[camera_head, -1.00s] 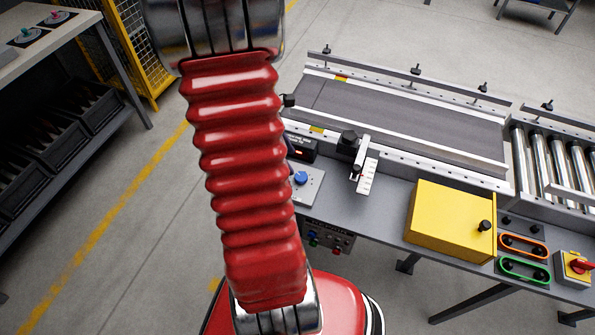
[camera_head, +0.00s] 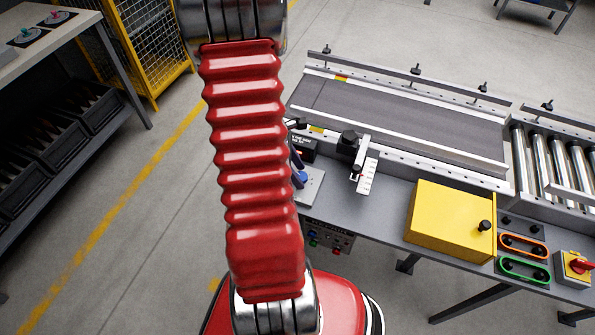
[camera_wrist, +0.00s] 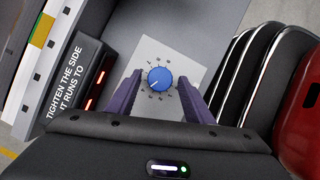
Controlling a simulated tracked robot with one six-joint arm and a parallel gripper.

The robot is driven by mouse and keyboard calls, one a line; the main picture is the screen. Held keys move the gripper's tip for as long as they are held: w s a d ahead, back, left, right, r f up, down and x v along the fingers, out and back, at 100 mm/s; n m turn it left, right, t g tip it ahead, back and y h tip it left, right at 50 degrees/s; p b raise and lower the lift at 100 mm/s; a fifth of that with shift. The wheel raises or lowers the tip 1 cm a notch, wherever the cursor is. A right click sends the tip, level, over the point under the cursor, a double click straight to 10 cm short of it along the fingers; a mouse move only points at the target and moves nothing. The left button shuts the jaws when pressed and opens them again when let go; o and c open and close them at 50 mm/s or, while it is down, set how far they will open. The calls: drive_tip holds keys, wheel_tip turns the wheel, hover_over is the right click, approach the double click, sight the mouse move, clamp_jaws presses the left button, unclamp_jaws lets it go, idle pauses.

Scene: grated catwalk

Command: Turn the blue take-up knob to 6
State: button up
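The blue take-up knob (camera_wrist: 160,79) sits on a light plate (camera_wrist: 182,50) with dial marks around it; the marks are too small to read. In the head view the knob (camera_head: 301,177) is partly hidden by my gripper and arm. My gripper (camera_wrist: 158,92) is open, its two purple fingers on the left and right of the knob, apart from it in the wrist view. Whether the fingertips are at knob height cannot be told. In the head view one dark finger shows beside the knob.
A black display box (camera_wrist: 80,80) with white text and orange lights stands left of the plate. The conveyor belt (camera_head: 400,115) runs behind. A white scale with a black clamp (camera_head: 366,170) and a yellow box (camera_head: 450,220) stand to the right.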

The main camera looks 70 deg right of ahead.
drive_tip(key=c, duration=0.9)
drive_tip(key=shift+d+m, duration=0.1)
drive_tip(key=shift+m, duration=0.2)
drive_tip(key=m+y, duration=0.1)
drive_tip(key=m, duration=0.3)
drive_tip(key=m+y, duration=0.1)
drive_tip(key=shift+d+m+y, duration=0.25)
drive_tip(key=shift+m+y, duration=0.05)
drive_tip(key=shift+m, duration=0.1)
drive_tip(key=m, duration=0.2)
drive_tip(key=m+t+y, duration=0.1)
drive_tip(key=m, duration=0.1)
drive_tip(key=m+y, duration=0.1)
drive_tip(key=m, duration=0.1)
drive_tip(key=shift+s+d+t, duration=0.15)
drive_tip(key=shift+d+t, duration=0.1)
drive_tip(key=shift+t, duration=0.05)
drive_tip(key=o, duration=1)
